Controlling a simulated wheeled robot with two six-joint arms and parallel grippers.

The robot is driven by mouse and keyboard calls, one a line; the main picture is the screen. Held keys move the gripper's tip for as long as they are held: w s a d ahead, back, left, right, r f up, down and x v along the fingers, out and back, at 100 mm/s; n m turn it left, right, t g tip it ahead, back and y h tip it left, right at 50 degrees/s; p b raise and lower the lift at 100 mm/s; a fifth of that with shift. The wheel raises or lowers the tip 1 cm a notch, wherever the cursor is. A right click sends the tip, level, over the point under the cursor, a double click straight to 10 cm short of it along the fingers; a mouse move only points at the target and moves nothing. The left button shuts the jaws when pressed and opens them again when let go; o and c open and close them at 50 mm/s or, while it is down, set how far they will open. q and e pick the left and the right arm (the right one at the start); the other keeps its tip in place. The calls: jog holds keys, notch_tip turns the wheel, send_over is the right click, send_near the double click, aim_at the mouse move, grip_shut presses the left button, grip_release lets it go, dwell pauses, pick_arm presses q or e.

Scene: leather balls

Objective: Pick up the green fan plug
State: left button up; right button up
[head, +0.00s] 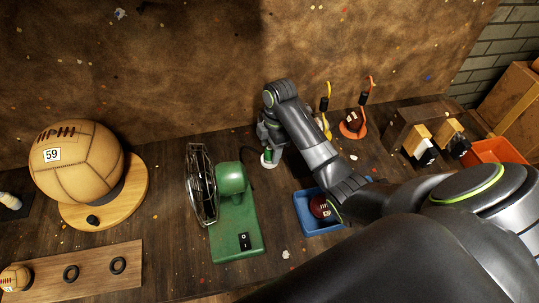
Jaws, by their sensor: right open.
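The green fan (235,205) stands on the dark wooden bench in the middle, with a wire cage on its left side and a switch on its base. A dark cord runs from behind it toward my right gripper (269,156). My right gripper points down at the bench behind and to the right of the fan and is open. A small pale, greenish piece shows at its fingertips; it may be the fan plug, but the fingers hide most of it and I cannot tell. My left gripper is not in view.
A large tan ball (80,165) sits on a round wooden stand (135,190) at left. A blue tray (308,222) holds a dark red ball (319,206) below my right arm. Yellow and orange corded items (353,125) stand right of the gripper. A wooden board (95,272) lies front left.

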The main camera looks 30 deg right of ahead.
aim_at(268, 148)
jog(key=shift+a+f, duration=0.1)
jog(key=shift+f, duration=0.5)
jog(key=c, duration=1)
notch_tip(268, 148, up, 6)
jog(key=shift+w+f, duration=0.1)
jog(key=shift+f, duration=0.15)
notch_tip(268, 148, up, 3)
jog(key=p, duration=0.3)
jog(key=shift+r, duration=0.1)
jog(key=shift+r+p, duration=0.6)
jog(key=shift+p, duration=0.3)
